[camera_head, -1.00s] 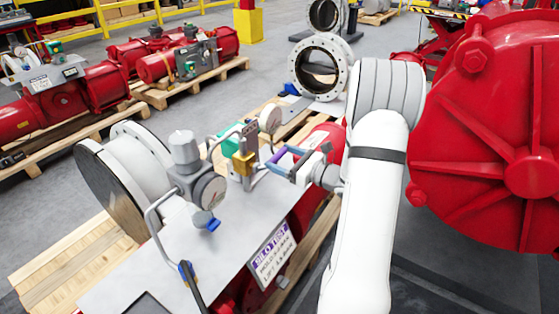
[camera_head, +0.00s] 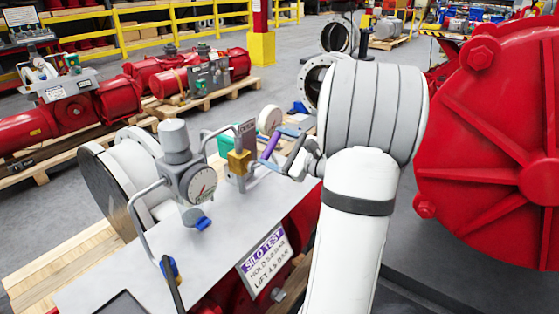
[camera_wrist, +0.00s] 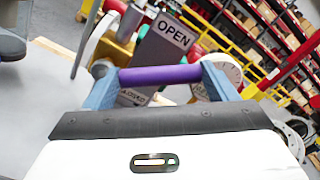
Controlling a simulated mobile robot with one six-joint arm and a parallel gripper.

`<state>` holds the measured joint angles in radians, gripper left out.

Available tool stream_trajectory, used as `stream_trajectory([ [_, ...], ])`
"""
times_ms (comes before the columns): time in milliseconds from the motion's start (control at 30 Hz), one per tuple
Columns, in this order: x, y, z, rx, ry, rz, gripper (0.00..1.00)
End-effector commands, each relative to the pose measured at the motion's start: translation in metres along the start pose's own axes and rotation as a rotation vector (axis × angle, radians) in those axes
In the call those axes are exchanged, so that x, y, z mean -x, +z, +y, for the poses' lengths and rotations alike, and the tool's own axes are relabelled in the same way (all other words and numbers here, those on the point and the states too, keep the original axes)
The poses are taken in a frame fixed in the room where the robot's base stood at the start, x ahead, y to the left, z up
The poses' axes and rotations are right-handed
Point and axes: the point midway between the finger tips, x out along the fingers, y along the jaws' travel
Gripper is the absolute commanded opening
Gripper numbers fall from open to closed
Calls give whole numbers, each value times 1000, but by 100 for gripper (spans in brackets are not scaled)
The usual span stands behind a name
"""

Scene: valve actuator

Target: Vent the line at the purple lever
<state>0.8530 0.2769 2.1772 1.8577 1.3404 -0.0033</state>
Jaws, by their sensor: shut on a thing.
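The purple lever (camera_head: 271,145) is a short purple bar beside a brass-yellow block (camera_head: 238,161) on the grey panel (camera_head: 215,245). My gripper (camera_head: 276,147) is at the lever, its jaws shut on the bar. In the wrist view the purple bar (camera_wrist: 160,75) lies across between my two blue-grey fingers (camera_wrist: 158,82). Behind it a grey plate reads OPEN (camera_wrist: 173,32) at its upper end and CLOSED (camera_wrist: 132,97) lower down, partly covered by the bar. The lever's pivot is hard to make out.
A dial gauge (camera_head: 198,183) with bent tubing stands left of the lever on the panel. A SILO TEST sign (camera_head: 265,262) hangs at the panel's front edge. A large red ribbed housing (camera_head: 490,150) stands close to the right of my arm.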

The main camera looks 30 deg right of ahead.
Motion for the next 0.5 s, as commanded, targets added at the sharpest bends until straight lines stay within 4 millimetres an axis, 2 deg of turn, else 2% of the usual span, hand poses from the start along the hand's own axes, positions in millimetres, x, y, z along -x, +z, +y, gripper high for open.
stream_trajectory([
  [33, -1, -1, 5, 51, 2, -6, 38],
  [500, 0, 28, 16, 497, -1, -6, 38],
])
